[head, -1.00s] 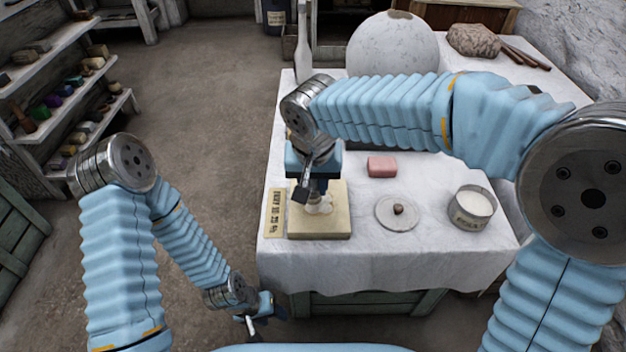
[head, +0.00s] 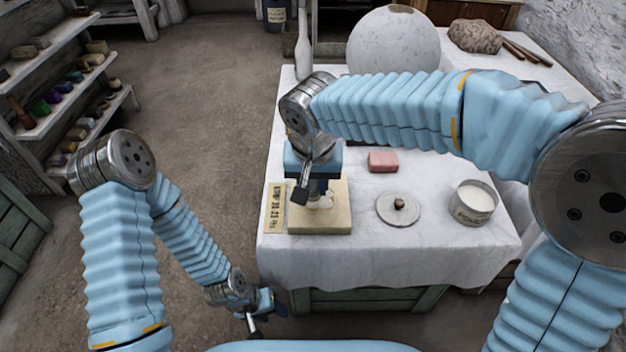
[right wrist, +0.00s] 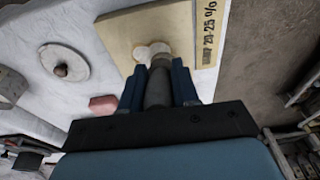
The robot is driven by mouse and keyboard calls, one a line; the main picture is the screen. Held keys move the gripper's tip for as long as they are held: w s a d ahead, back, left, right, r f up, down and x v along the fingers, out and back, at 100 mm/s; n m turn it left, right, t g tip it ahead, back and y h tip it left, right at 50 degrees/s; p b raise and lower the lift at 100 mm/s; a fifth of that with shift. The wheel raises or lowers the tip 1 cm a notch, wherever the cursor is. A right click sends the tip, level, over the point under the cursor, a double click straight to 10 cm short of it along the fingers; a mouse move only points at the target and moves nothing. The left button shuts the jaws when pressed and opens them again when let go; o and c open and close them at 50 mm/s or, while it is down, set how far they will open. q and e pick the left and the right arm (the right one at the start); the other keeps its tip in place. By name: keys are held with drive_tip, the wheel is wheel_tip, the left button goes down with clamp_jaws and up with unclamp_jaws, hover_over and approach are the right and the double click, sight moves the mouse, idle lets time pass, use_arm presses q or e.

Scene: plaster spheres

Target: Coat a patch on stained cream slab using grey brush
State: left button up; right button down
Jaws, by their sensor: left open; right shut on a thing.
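The cream slab (head: 336,222) lies on the white-covered table near its left front corner. It also shows in the right wrist view (right wrist: 120,38). My right gripper (head: 318,188) is above the slab, pointing down, shut on the grey brush. In the right wrist view the brush (right wrist: 158,88) sits between the two blue fingers, its tip at the slab. A pale whitish patch (right wrist: 150,50) shows on the slab at the tip. Whether it is stain or coating I cannot tell. My left gripper (head: 262,312) is open and empty, low beside the table's left front.
A printed label strip (head: 275,208) lies along the slab's left side. A pink block (head: 382,161), a round lid with a knob (head: 385,212) and an open tin of white stuff (head: 473,203) stand to the right. A large plaster sphere (head: 393,42) stands behind.

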drive_tip(key=shift+w+d+f+p, duration=0.1)
drive_tip(key=shift+w+f+p, duration=0.15)
drive_tip(key=shift+w, duration=0.4)
drive_tip(key=shift+w+d+f+p, duration=0.1)
drive_tip(key=shift+w+p, duration=0.1)
drive_tip(key=shift+w, duration=0.4)
drive_tip(key=shift+s, duration=0.3)
drive_tip(key=shift+s+b, duration=0.3)
drive_tip(key=shift+s, duration=0.15)
drive_tip(key=shift+s+a+f+b, duration=0.1)
drive_tip(key=shift+s+b, duration=0.25)
drive_tip(key=shift+s, duration=0.45)
drive_tip(key=shift+w, duration=0.55)
drive_tip(key=shift+w+p, duration=0.6)
drive_tip(key=shift+w, duration=0.45)
drive_tip(key=shift+r, duration=0.2)
